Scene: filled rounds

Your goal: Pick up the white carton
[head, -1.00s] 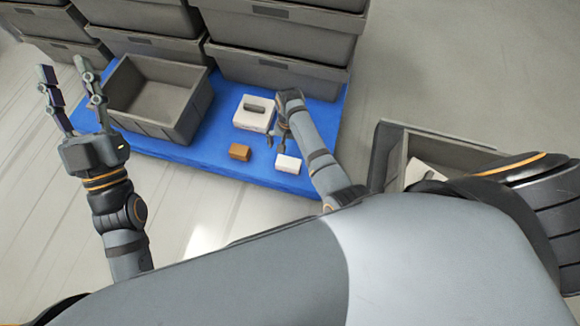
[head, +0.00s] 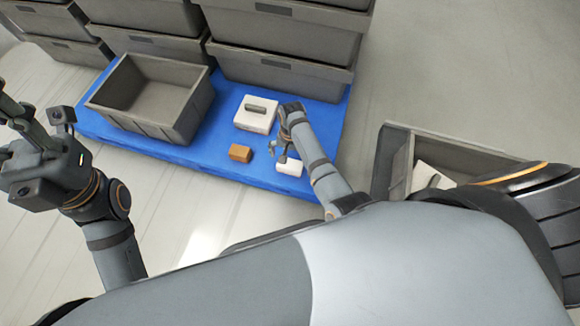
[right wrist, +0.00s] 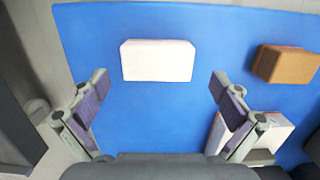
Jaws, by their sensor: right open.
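The white carton (head: 289,168) is a small plain box on the blue platform, near its front edge. In the right wrist view the carton (right wrist: 158,61) lies ahead of my right gripper (right wrist: 159,88), centred between the spread fingers and apart from both. In the head view my right gripper (head: 284,151) points down just behind and above the carton and partly covers it. It is open and empty. My left gripper (head: 35,108) is at the left edge, open, away from the carton and partly out of frame.
A brown box (head: 240,153) lies left of the carton. A larger white slotted box (head: 254,118) stands behind. An empty grey crate (head: 130,119) is at left on the blue platform (head: 215,170). Stacked grey crates (head: 285,70) close off the back. Another grey bin (head: 397,163) stands at right.

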